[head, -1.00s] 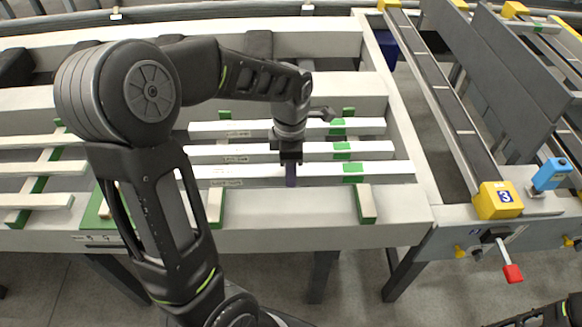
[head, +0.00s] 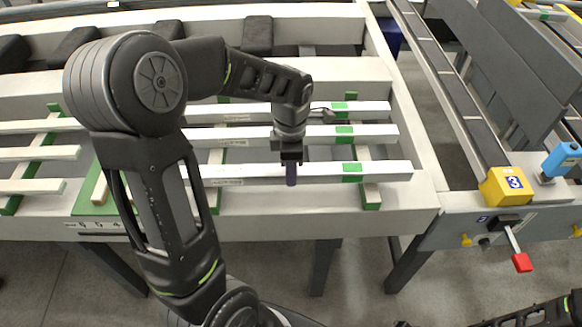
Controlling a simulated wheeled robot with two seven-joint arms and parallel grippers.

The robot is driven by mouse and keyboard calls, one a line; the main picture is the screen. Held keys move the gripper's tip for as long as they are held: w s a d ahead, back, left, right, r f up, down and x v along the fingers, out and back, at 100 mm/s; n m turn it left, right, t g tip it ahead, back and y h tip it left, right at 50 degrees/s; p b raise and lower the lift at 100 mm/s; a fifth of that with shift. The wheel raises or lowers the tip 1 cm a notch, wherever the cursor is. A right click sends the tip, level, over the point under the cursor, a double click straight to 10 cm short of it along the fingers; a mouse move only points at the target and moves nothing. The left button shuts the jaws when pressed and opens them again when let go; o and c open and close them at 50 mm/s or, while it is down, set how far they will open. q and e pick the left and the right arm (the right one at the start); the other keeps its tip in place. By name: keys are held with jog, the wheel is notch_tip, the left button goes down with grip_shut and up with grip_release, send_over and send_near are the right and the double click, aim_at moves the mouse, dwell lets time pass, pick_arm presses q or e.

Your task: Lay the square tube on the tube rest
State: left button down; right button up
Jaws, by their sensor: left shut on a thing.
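The square tube (head: 245,174) is a long white bar with a green band near its right end. My left gripper (head: 291,176) is shut on it near its middle, coming down from above. The tube runs left to right across the tube rest, whose pale right bar (head: 370,190) with a green end shows in front of the tube. The tube's left part is partly hidden by my left arm. I cannot tell whether the tube touches the rest or hangs just above it. My right gripper is not in view; only part of my right arm shows at bottom right.
Two similar white tubes lie behind, a middle one (head: 365,131) and a far one (head: 370,108). More pale bars (head: 40,154) lie at the left. A yellow block marked 3 (head: 507,188) and a red-tipped lever (head: 521,261) are at right.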

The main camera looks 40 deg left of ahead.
pick_arm(q)
jog(key=shift+f+b, duration=0.5)
jog(key=shift+f, duration=0.05)
dwell(0.4)
jog(key=c, duration=0.8)
grip_release()
jog(key=shift+c, duration=0.2)
notch_tip(320, 180, up, 8)
jog(key=shift+f, duration=0.1)
jog(key=o, duration=0.8)
jog(key=shift+o, duration=0.2)
